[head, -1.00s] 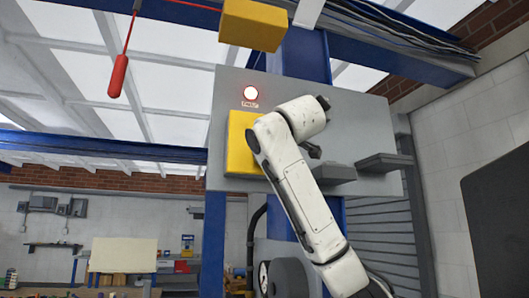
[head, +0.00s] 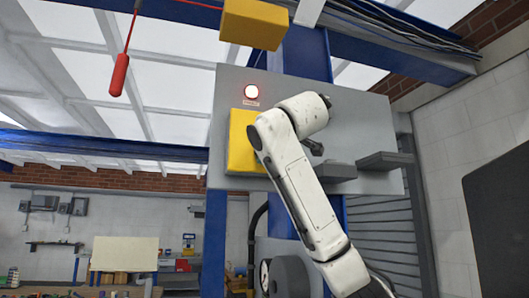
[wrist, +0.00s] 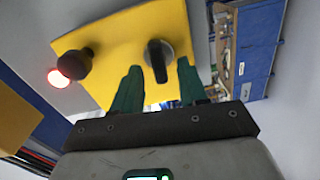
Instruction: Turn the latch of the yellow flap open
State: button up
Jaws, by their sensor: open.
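The yellow flap (head: 242,142) is on the grey panel, partly hidden behind my white arm in the head view. It also shows in the wrist view (wrist: 115,50), tilted in the picture. A dark latch knob (wrist: 158,58) with a grey face stands on the flap, toward its right side. My gripper (wrist: 158,82) has two green fingers, apart and empty. In the wrist view the latch appears between and just beyond the fingertips; I cannot tell whether they touch it. In the head view my arm hides the latch and the fingers are not clear.
A dark round knob (wrist: 75,64) sits at the flap's left side in the wrist view. A lit red lamp (head: 251,91) is on the grey panel (head: 350,110). Grey ledges jut out at the panel's lower right. A red handle (head: 117,75) hangs at the upper left.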

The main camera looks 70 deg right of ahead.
jog(key=b+v, duration=0.2)
jog(key=v, duration=0.8)
dwell(0.3)
